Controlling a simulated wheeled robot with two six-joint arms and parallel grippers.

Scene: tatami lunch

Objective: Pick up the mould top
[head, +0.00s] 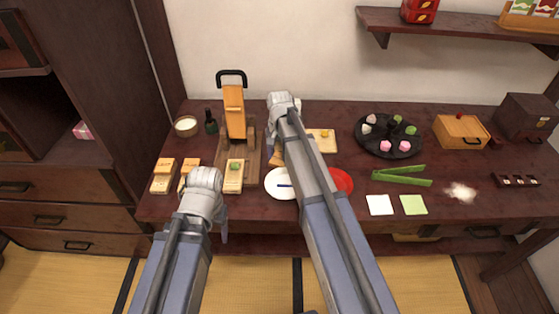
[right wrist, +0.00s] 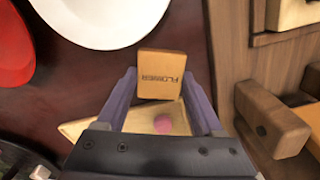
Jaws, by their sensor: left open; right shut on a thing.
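The mould top, a small tan wooden block marked "FLOWER" (right wrist: 160,75), sits between the two fingers of my right gripper (right wrist: 160,92), which is shut on it. In the head view the block (head: 277,158) is partly hidden by my right arm, behind the white plate. A pale wooden board with a pink piece on it (right wrist: 165,123) lies under the gripper in the right wrist view. It also shows right of my arm in the head view (head: 327,147). My left gripper (head: 212,215) is open near the table's front edge; its fingers are mostly hidden.
A wooden press (head: 235,110) stands left of my right gripper. A white plate (head: 275,190) and red plate (head: 343,182) lie in front. A black round tray (head: 372,149) with sweets, green tongs (head: 400,179) and a wooden box (head: 460,132) are to the right.

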